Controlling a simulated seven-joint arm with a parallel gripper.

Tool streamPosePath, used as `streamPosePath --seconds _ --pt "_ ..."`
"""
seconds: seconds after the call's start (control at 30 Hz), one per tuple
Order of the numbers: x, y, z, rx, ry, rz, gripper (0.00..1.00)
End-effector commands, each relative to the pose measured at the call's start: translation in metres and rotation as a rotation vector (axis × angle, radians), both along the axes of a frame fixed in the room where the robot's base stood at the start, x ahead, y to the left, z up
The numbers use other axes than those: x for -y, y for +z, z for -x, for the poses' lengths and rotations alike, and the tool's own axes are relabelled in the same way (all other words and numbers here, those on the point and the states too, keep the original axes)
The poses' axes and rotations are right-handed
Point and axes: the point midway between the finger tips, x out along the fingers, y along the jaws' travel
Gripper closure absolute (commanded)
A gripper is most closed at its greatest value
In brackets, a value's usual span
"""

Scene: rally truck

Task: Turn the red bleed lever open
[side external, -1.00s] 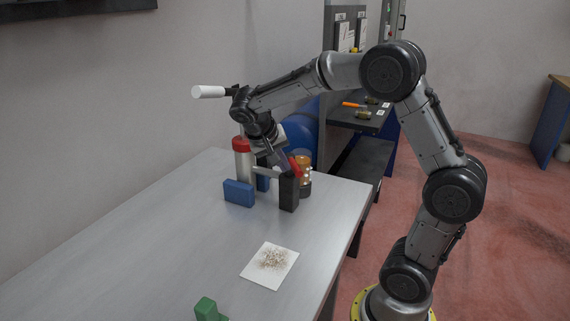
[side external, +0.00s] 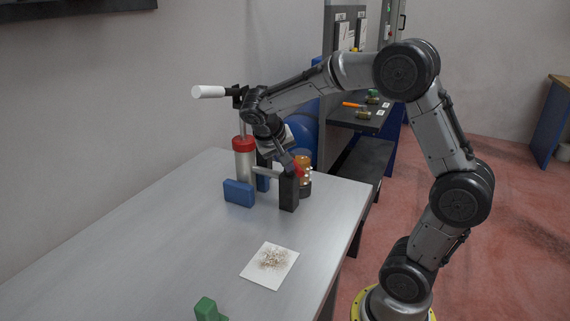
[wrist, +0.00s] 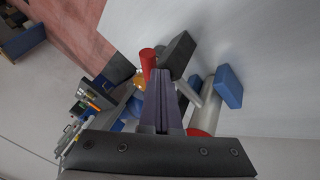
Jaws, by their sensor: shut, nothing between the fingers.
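The red bleed lever (side external: 299,171) shows just above the black block (side external: 288,192), at the end of a grey pipe (side external: 265,171). It also shows in the wrist view as a red cylinder (wrist: 148,60). My gripper (side external: 291,166) is shut and empty, its fingers pointing down beside the lever. In the wrist view my shut fingers (wrist: 160,74) lie just right of the red lever; whether they touch it I cannot tell. Part of the lever is hidden behind my fingers in the side view.
A blue block (side external: 239,193) and an amber jar (side external: 305,160) are close by. A speckled white sheet (side external: 270,265) and green block (side external: 207,309) lie in front.

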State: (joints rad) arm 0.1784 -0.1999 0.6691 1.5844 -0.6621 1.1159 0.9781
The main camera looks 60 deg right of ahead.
Motion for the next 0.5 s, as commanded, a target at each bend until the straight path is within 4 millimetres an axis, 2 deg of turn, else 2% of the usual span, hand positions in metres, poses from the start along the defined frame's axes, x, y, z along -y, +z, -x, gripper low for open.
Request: streamPosePath --seconds 0.27,0.5 --pt "0.004 -0.001 0.010 -0.002 0.103 -0.001 1.00" --pt "0.014 -0.001 0.025 -0.002 0.297 0.001 1.00"
